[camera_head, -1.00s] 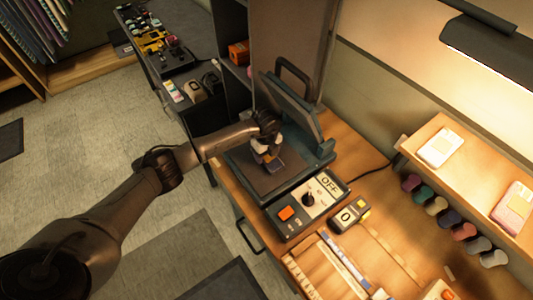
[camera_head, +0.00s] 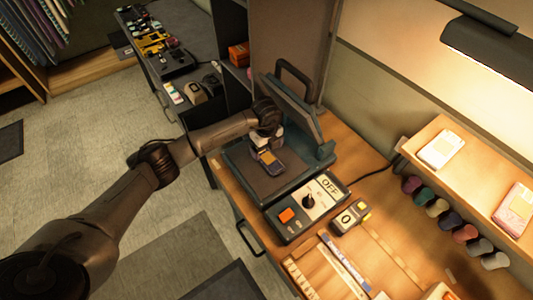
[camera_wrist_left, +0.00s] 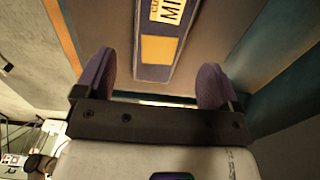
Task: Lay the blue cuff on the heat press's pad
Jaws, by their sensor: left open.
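The press lid (camera_head: 292,108) is raised. My left gripper (camera_head: 267,142) is open just behind and above the cuff, apart from it. My right gripper is out of view.
The press's control box (camera_head: 308,203) has an orange button, a knob and an OFF display. A small counter (camera_head: 349,217) stands beside it. Several coloured rolls hang under the shelf (camera_head: 455,150) at right. A dark side bench (camera_head: 165,60) stands at the back left.

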